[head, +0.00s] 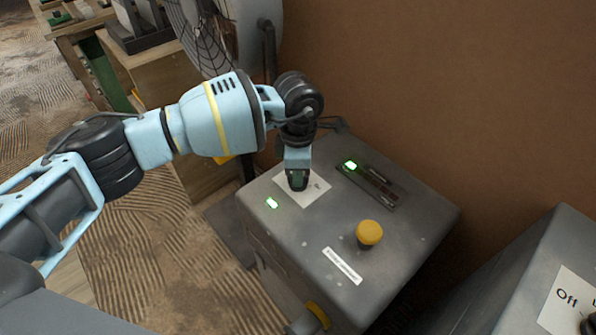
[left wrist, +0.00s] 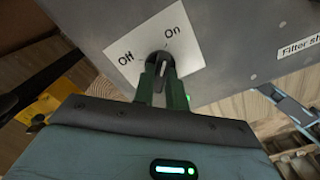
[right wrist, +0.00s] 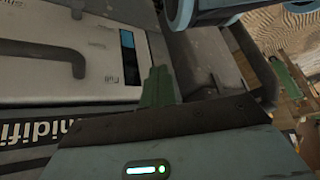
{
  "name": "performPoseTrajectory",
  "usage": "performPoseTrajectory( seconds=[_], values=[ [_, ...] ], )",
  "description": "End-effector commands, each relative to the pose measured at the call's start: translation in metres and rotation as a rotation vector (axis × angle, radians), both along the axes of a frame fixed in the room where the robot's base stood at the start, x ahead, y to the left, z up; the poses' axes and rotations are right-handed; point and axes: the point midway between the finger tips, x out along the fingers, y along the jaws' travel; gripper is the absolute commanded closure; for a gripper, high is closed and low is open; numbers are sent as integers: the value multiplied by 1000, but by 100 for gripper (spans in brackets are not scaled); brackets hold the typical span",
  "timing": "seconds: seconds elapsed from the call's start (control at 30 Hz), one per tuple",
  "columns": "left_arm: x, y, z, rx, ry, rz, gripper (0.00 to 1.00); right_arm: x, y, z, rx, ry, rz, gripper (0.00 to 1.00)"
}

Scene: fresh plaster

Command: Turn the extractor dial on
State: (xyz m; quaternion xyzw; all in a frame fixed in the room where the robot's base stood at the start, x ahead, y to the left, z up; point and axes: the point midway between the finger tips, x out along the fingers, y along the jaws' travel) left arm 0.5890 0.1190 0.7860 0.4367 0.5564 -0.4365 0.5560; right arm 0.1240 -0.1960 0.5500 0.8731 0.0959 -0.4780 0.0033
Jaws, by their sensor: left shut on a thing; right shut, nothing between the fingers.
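A small dark dial (left wrist: 160,62) sits on a white label (left wrist: 138,44) marked Off and On, on a grey control box. My left gripper (left wrist: 162,88) is shut on the dial, its green fingers on either side of it. The exact way the dial's mark points is hard to tell. In the head view my left gripper (head: 297,182) comes down over the label (head: 312,192) and hides most of the dial. My right gripper (right wrist: 158,85) is shut and empty, in front of a grey machine front.
The box top (head: 305,235) carries a yellow button (head: 369,233), a lit green lamp (head: 271,203) and a dark strip with a green light (head: 367,185). Another grey box with an Off label (head: 567,300) stands at right. A brown wall (head: 440,80) rises behind.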

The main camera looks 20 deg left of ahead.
Motion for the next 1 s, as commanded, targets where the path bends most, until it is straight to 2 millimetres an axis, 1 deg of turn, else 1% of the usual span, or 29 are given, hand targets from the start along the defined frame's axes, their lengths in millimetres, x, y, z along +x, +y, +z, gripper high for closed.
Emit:
performPoseTrajectory(
  seconds=[0.3, 0.67, 0.7, 0.83, 1.0],
  values=[
    [1, -1, 1, -3, -4, -55, 100, 1, -1, -1, -2, -1, 3, 100],
    [1, -1, 1, -3, -4, -58, 100, 1, -1, -1, -2, -2, 4, 100],
    [1, -1, 1, -3, -4, -58, 81, 1, -1, -1, -2, -2, 4, 100],
    [0, -1, 1, -2, -3, -57, 65, 1, -1, -1, -2, -2, 4, 100],
    [0, -1, 0, -2, -1, -56, 65, 1, -1, -1, -2, -2, 4, 100]
  ],
)
